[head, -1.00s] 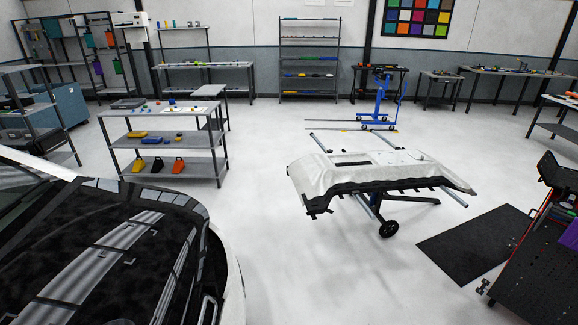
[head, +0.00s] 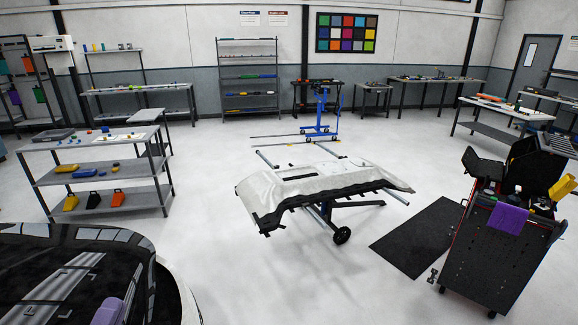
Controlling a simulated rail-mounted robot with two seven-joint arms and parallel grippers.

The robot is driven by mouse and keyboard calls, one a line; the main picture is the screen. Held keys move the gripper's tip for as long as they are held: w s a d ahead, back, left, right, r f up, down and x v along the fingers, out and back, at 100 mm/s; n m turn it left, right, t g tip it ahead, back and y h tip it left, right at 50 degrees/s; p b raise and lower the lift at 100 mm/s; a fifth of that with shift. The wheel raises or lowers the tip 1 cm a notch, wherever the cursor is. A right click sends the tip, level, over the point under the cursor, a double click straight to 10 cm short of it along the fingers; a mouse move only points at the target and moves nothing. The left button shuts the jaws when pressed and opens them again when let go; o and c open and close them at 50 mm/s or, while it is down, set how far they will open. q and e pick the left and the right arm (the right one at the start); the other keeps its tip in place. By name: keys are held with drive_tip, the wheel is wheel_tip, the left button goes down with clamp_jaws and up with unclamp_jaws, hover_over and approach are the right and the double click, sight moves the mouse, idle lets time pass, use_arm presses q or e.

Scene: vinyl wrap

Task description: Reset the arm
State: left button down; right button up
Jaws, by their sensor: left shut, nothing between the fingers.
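My right gripper is not in view.
A car bumper with white covering (head: 310,185) lies on a wheeled stand in the middle. A black tool cart (head: 495,260) with a purple cloth (head: 508,218) stands at right, near a dark floor mat (head: 415,237). A grey shelf (head: 105,175) stands at left. Open floor lies between them.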

use_arm(q)
drive_tip(key=s+a+f+n+g+y, duration=0.1)
drive_tip(key=s+f+n+g+y, duration=0.25)
drive_tip(key=f+n+g, duration=0.35)
drive_tip(key=s+a+f+n+g+y, duration=0.1)
drive_tip(key=s+f+n+g+y, duration=0.25)
drive_tip(key=f, duration=0.45)
drive_tip(key=s+d+f+n+g+h, duration=0.2)
drive_tip(key=s+d+f+g+h, duration=0.15)
drive_tip(key=s+d+f, duration=0.45)
drive_tip(key=s+d+f+n+g+h, duration=0.35)
drive_tip(key=s+d+f, duration=0.35)
drive_tip(key=s, duration=0.4)
wheel_tip(320, 180, up, 22)
drive_tip(key=a+m+y+p, duration=0.1)
drive_tip(key=p, duration=2.3)
drive_tip(key=shift+s+a+r+g, duration=0.25)
drive_tip(key=shift+s+a+g, duration=0.1)
drive_tip(key=shift+g, duration=0.1)
